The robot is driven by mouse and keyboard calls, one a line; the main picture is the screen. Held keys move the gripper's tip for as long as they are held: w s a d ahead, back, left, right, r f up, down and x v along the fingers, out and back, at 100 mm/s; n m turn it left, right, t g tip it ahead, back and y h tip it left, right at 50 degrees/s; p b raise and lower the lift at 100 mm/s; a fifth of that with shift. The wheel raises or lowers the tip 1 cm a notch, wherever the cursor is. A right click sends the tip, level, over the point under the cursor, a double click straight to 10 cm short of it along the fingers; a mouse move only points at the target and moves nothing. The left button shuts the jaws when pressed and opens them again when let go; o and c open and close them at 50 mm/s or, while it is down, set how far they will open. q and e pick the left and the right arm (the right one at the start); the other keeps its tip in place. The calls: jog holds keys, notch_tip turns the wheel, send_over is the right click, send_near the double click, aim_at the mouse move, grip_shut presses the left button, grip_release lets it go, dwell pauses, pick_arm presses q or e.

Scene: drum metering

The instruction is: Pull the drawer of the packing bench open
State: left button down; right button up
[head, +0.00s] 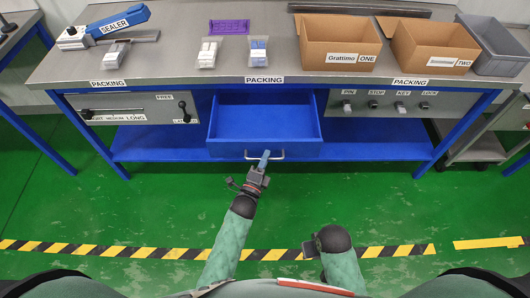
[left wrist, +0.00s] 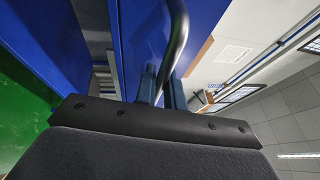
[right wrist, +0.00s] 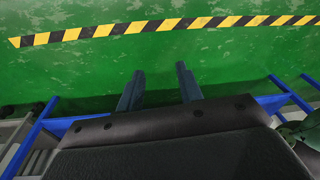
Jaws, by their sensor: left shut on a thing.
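The blue drawer (head: 265,124) of the packing bench (head: 205,62) stands pulled out under the bench top, and its inside looks empty. A metal bar handle (head: 279,157) runs across its front. My left gripper (head: 263,160) is shut on the handle in the middle of the drawer front. In the left wrist view the dark handle (left wrist: 178,40) passes between the fingertips (left wrist: 160,85). My right gripper, low at the right in the head view, is apart from the bench. In the right wrist view its fingers (right wrist: 160,90) are apart with only green floor between them.
Control panels flank the drawer (head: 140,112) (head: 377,105). Green floor (head: 400,200) with a striped line (head: 140,252) is clear in front.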

dwell(0.3)
pick_arm(q)
jog(key=c, duration=1.8)
grip_release()
